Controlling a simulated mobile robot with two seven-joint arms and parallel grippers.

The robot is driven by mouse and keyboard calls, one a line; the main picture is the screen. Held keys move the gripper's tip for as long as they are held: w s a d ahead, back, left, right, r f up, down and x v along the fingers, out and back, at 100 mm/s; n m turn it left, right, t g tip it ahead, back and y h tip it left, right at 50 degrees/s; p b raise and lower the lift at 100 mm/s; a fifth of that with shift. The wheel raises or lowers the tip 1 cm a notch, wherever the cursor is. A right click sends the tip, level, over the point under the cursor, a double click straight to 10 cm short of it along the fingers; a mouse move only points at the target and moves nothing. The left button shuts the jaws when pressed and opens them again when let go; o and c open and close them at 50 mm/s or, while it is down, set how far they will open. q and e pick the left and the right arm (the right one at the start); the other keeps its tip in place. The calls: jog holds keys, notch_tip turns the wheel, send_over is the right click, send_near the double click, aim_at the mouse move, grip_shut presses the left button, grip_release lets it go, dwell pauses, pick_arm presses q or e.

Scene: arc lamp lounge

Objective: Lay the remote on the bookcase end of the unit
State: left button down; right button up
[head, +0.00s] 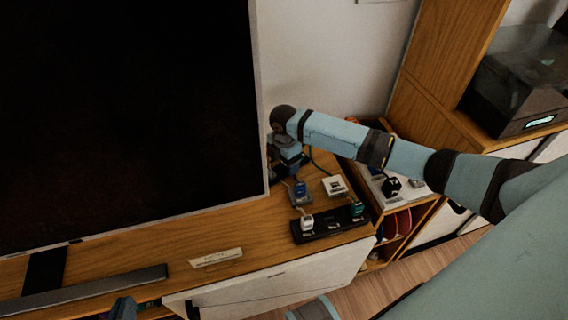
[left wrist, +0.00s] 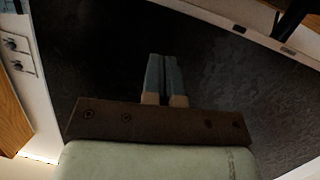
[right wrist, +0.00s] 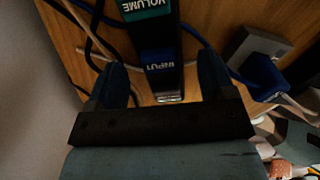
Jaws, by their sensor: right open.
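The right wrist view shows a long black bar (right wrist: 160,40), probably the remote, marked VOLUME in green and INPUT in blue, above a wooden surface. Its silver near end lies between the fingers of my right gripper (right wrist: 165,90), which is open, with a gap on each side. In the head view my right gripper (head: 287,158) is down at the unit (head: 255,225), beside the screen's right edge; the bar is not clear there. My left gripper (left wrist: 164,75) is shut and empty in the left wrist view, against a dark surface. The tall wooden bookcase (head: 435,105) stands at right.
A black power strip (head: 330,232) with plugs lies on the unit's right part, near a blue plug (head: 299,188) and a white box (head: 335,185). Cables run close by my right gripper. A large screen (head: 120,110) fills the left.

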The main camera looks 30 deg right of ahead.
notch_tip(320, 180, up, 5)
jog(key=shift+f+p, duration=0.2)
jog(key=shift+p, duration=0.35)
pick_arm(q)
jog(key=f, duration=0.1)
jog(key=s+a+f+g, duration=0.1)
jog(key=f+y+p, duration=0.1)
jog(key=shift+s+a+g, duration=0.3)
jog(key=shift+a+g, duration=0.1)
pick_arm(e)
notch_tip(320, 180, up, 6)
jog(key=shift+f, duration=0.15)
